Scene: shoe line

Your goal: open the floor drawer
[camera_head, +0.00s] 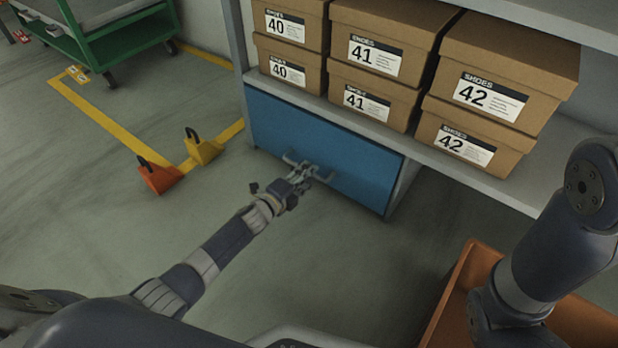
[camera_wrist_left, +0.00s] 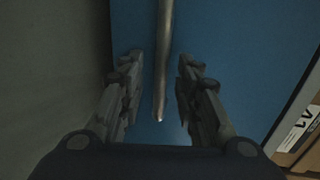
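The floor drawer (camera_head: 335,147) has a blue front and sits low under the shelf of shoe boxes. It looks shut, its front about level with the cabinet. Its metal bar handle (camera_head: 322,176) is partly covered by my left gripper (camera_head: 300,176) in the head view. In the left wrist view the handle (camera_wrist_left: 162,65) runs between the two fingers of the left gripper (camera_wrist_left: 158,95), which are open and stand apart from it on both sides. The blue drawer front (camera_wrist_left: 225,60) lies behind it. My right gripper is not in view; only part of the right arm shows.
Shoe boxes (camera_head: 480,95) marked 40, 41 and 42 stand on the shelf above the drawer. An orange crate (camera_head: 458,290) is on the floor at right. Orange (camera_head: 160,176) and yellow (camera_head: 203,149) wedges lie left of the cabinet. The floor before the drawer is otherwise clear.

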